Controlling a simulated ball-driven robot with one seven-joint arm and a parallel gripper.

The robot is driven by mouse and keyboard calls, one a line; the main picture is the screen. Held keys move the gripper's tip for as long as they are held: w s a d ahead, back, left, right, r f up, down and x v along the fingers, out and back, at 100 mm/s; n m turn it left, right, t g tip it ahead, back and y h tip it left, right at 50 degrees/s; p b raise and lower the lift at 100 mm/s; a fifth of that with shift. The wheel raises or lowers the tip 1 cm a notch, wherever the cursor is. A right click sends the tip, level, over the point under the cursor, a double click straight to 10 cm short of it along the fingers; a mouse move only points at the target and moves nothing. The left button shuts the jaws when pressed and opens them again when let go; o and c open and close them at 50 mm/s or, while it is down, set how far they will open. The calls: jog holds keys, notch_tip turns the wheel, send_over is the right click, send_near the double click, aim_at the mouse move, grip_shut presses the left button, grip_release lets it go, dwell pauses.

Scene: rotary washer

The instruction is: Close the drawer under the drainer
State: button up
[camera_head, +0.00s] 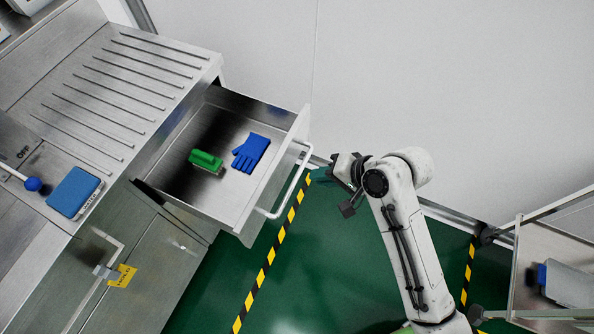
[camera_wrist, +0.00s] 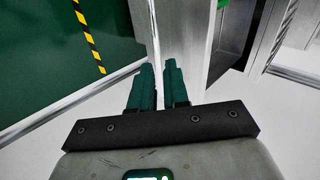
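The drawer (camera_head: 228,200) under the ribbed drainer (camera_head: 120,85) stands pulled out from the steel counter. Its pale front panel (camera_head: 272,175) carries a bar handle (camera_head: 293,190). A green brush-like block (camera_head: 206,160) and a blue glove (camera_head: 251,152) lie in it. My gripper (camera_head: 345,187) is to the right of the handle, apart from it in the head view. In the wrist view the two dark green fingers (camera_wrist: 158,85) are side by side with only a thin gap, and nothing is seen held. A pale upright panel (camera_wrist: 183,30) lies beyond the fingertips; I cannot tell whether they touch it.
A blue sponge (camera_head: 75,192) and a blue-knobbed lever (camera_head: 33,184) are on the counter at left. A cabinet handle with a yellow tag (camera_head: 122,276) is below. A metal cart (camera_head: 550,280) stands at right. Green floor (camera_head: 320,265) with striped tape is clear between.

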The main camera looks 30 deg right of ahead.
aim_at(282, 173)
jog(key=shift+w+r+m, duration=0.15)
jog(key=shift+w+m, duration=0.25)
jog(key=shift+w, duration=0.25)
jog(key=shift+c, duration=0.7)
jog(key=shift+w+a, duration=0.1)
jog(key=shift+w, duration=0.1)
grip_shut()
jog(key=shift+t, duration=0.3)
jog(key=x, duration=0.9)
jog(key=shift+a+f+b, duration=0.2)
jog(key=shift+b, duration=0.1)
jog(key=shift+w, duration=0.1)
jog(key=w+a+b, duration=0.4)
jog(key=w+a, duration=0.4)
jog(key=w, duration=0.4)
jog(key=w+a+b, duration=0.4)
jog(key=w+a, duration=0.5)
jog(key=w, duration=0.3)
jog(key=shift+w+a+r, duration=0.15)
jog(key=shift+a+r, duration=0.05)
jog(key=shift+r, duration=0.1)
